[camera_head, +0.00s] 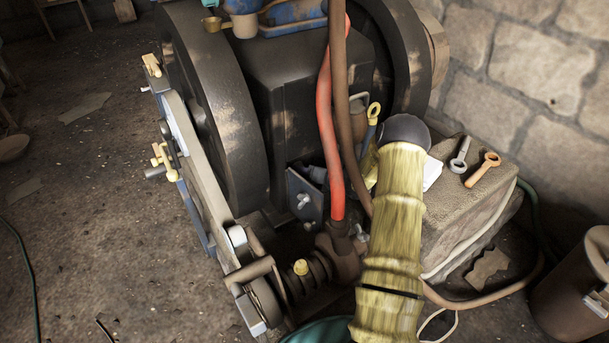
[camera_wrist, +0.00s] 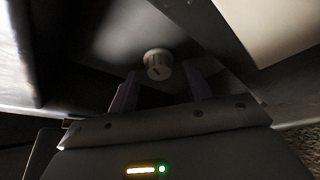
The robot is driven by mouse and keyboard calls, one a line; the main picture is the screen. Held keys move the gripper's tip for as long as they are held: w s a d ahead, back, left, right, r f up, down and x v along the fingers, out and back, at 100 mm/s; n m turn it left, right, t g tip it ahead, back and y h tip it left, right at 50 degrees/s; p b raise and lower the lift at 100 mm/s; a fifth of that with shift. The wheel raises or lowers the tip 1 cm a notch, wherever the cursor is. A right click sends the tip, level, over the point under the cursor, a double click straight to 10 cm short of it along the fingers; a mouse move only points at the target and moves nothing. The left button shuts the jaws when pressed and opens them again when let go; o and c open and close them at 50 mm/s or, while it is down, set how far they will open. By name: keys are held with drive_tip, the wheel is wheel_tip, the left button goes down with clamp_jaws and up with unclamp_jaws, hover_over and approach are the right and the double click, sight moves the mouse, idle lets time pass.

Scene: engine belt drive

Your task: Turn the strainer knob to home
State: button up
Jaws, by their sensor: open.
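A small pale round knob (camera_wrist: 158,62), which I take to be the strainer knob, shows in the wrist view against a dark surface. It has a short dark mark on its face, towards the lower edge. My gripper (camera_wrist: 160,74) is open, with one dark purple finger to the left of the knob and one to the right. The knob appears between or just beyond the fingertips; I cannot tell whether they touch it. A home mark cannot be made out. In the head view my arm covers this spot, and neither the knob nor my fingers can be made out.
The dark engine (camera_head: 305,110) with two large flywheels fills the middle of the head view. A red hose (camera_head: 329,130) runs down its front. A brown bucket (camera_head: 570,300) stands at lower right.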

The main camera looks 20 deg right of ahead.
drive_tip(key=shift+w+a, duration=0.15)
drive_tip(key=shift+w, duration=0.15)
drive_tip(key=shift+f, duration=0.1)
drive_tip(key=c, duration=1)
drive_tip(key=shift+o, duration=0.2)
drive_tip(key=shift+a+n+h+p, duration=0.1)
drive_tip(key=shift+n+h+p, duration=0.3)
drive_tip(key=shift+n+h, duration=1.05)
drive_tip(key=shift+n+y, duration=0.25)
